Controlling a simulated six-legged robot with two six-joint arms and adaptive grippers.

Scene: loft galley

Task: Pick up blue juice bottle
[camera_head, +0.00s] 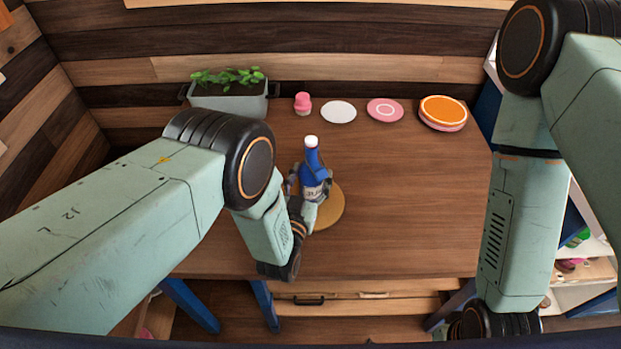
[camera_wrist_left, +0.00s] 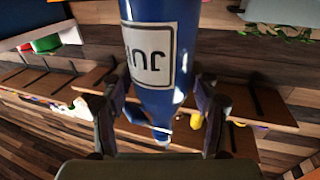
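The blue juice bottle (camera_head: 313,172) has a white cap and a white label, and it stands nearly upright over a round wooden board (camera_head: 331,211) on the table. My left gripper (camera_head: 309,186) has one finger on each side of the bottle, closed against its body. In the left wrist view the bottle (camera_wrist_left: 160,92) lies between both fingers, its label upside down. The bottle's base is hidden by the gripper, so I cannot tell whether it touches the board. My right gripper (camera_head: 470,326) is low at the right, mostly hidden by its own arm.
The wooden table (camera_head: 410,190) is clear to the right of the bottle. Behind stand a potted plant (camera_head: 230,95), a pink shaker-like item (camera_head: 303,104), a white plate (camera_head: 338,112), a pink plate (camera_head: 385,110) and an orange plate (camera_head: 443,110).

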